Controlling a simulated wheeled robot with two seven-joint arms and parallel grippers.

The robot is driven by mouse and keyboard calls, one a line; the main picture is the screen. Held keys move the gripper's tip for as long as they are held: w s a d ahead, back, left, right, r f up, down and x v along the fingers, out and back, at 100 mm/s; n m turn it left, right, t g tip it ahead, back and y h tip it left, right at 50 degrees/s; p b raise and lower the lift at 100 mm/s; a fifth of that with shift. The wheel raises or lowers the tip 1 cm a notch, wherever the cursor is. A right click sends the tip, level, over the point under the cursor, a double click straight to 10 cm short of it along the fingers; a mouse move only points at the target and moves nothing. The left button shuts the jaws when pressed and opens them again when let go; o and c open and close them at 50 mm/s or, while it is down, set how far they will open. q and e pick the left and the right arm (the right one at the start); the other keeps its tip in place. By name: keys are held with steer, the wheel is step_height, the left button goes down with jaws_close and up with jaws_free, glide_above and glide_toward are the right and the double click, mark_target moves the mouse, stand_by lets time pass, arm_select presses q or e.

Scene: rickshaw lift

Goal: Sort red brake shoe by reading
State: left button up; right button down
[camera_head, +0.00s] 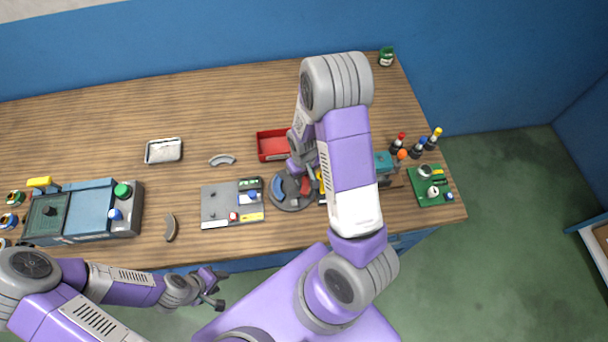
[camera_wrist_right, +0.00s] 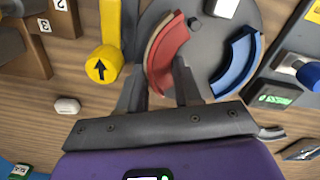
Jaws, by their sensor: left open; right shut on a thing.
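The red brake shoe (camera_wrist_right: 167,55) lies on a round grey plate (camera_wrist_right: 205,75) in the right wrist view, between the fingers of my right gripper (camera_wrist_right: 160,88), which is shut on it. In the head view my right arm partly hides the round plate (camera_head: 290,204) and the right gripper (camera_head: 302,172). A blue brake shoe (camera_wrist_right: 238,65) lies on the same plate, to the right. A grey panel (camera_head: 215,208) with a small green display stands left of the plate. My left gripper (camera_head: 214,292) is open and empty in front of the table edge.
A red tray (camera_head: 272,134) is behind the plate, and a white tray (camera_head: 164,151) further left. Grey curved shoes lie loose at the back (camera_head: 222,160) and front (camera_head: 170,228). Bottles (camera_head: 420,146) are at the right.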

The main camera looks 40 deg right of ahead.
steer(key=shift+f+b, duration=0.4)
stand_by(0.9)
steer(key=shift+c, duration=1.4)
jaws_free()
steer(key=shift+r, duration=0.1)
steer(key=shift+r+p, duration=2.8)
steer(key=shift+r, duration=0.7)
steer(key=shift+f, duration=0.1)
